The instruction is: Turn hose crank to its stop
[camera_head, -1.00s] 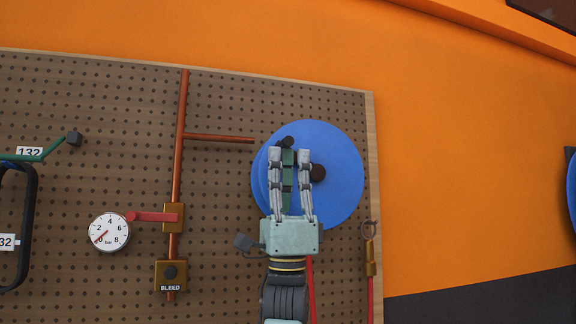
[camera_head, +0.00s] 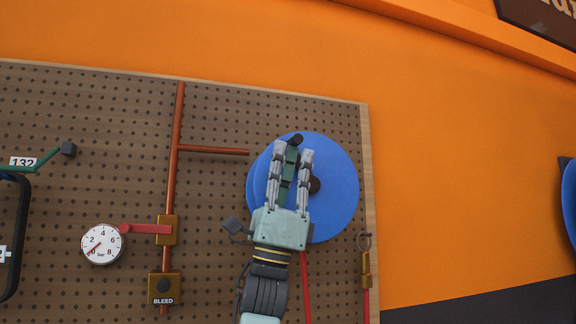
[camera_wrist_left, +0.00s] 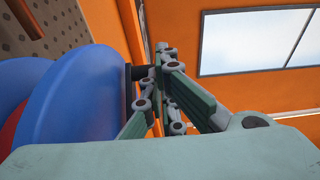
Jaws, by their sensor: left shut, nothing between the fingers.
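The blue hose reel (camera_head: 338,212) is mounted near the right edge of the pegboard, with a dark round hub (camera_head: 315,184). The dark knob of the hose crank (camera_head: 296,139) shows up and left of the hub, at my fingertips. The rest of the crank is hidden behind my fingers. My left gripper (camera_head: 294,148) reaches up in front of the reel, tilted slightly right, shut with nothing gripped. In the left wrist view its green fingers (camera_wrist_left: 162,75) lie beside the blue disc (camera_wrist_left: 75,100), with a black part at their tips. My right gripper is out of view.
A copper pipe (camera_head: 175,130) with a red-handled valve (camera_head: 148,229) and a gauge (camera_head: 102,244) is left of the reel. A red hose (camera_head: 306,290) hangs below it.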

